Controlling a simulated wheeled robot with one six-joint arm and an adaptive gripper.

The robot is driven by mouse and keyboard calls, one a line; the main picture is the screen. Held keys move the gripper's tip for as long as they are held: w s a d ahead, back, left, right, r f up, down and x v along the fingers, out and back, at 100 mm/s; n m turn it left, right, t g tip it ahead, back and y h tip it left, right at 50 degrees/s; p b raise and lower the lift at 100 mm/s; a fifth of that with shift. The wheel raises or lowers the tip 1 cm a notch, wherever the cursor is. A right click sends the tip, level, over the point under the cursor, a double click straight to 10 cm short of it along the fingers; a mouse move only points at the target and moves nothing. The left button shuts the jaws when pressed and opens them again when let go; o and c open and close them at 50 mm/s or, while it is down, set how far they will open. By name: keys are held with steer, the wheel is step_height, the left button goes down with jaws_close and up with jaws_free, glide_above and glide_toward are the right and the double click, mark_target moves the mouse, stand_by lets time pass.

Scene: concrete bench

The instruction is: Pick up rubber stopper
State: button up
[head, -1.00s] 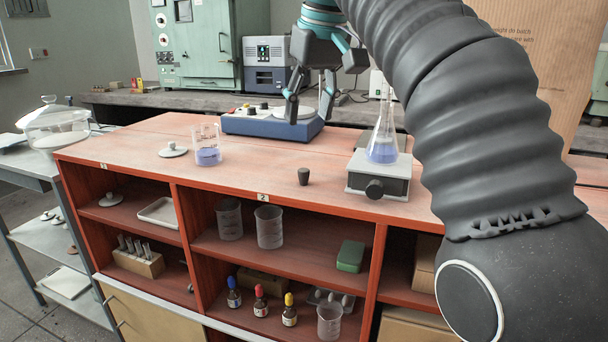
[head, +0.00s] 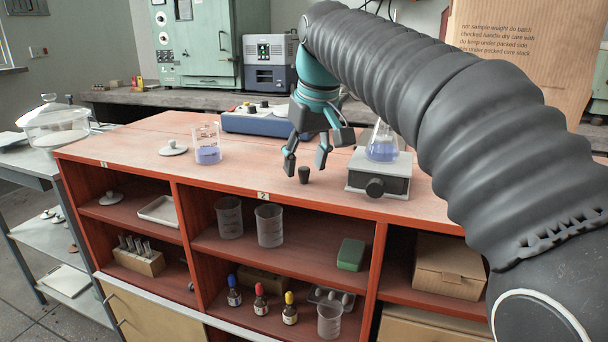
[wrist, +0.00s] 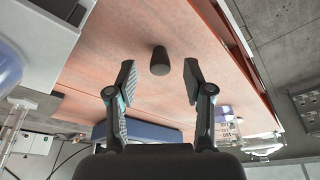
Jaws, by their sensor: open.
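The rubber stopper (head: 304,174) is a small dark tapered plug. It stands upright on the red bench top (head: 240,172) near the front edge, left of the flask stand. My gripper (head: 306,172) is open and empty, with its fingers pointing down close to the stopper. In the wrist view the stopper (wrist: 160,61) shows just beyond and between the two spread fingertips (wrist: 159,80), and neither finger touches it.
A flask of blue liquid (head: 381,143) on a grey stand (head: 379,173) is close on the right. A beaker (head: 207,145) and a white lid (head: 173,149) are to the left. A blue hotplate device (head: 245,120) is behind. The bench between beaker and stopper is clear.

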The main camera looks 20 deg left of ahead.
steer(key=shift+x, duration=1)
steer(key=c, duration=0.8)
steer(key=shift+r, duration=0.15)
steer(key=shift+r, duration=0.55)
steer(key=r, duration=0.1)
steer(key=d+r, duration=0.1)
steer(key=r, duration=0.1)
steer(key=shift+r, duration=0.25)
steer(key=d+r, duration=0.2)
steer(key=d, duration=0.1)
steer(key=d+r, duration=0.2)
steer(key=d, duration=0.2)
steer(key=d+r, duration=0.2)
steer(key=d, duration=0.1)
steer(key=shift+s+d+r, duration=0.1)
steer(key=shift+s+d, duration=0.05)
steer(key=shift+s, duration=0.25)
steer(key=shift+d+r, duration=0.1)
steer(key=shift+r, duration=1.4)
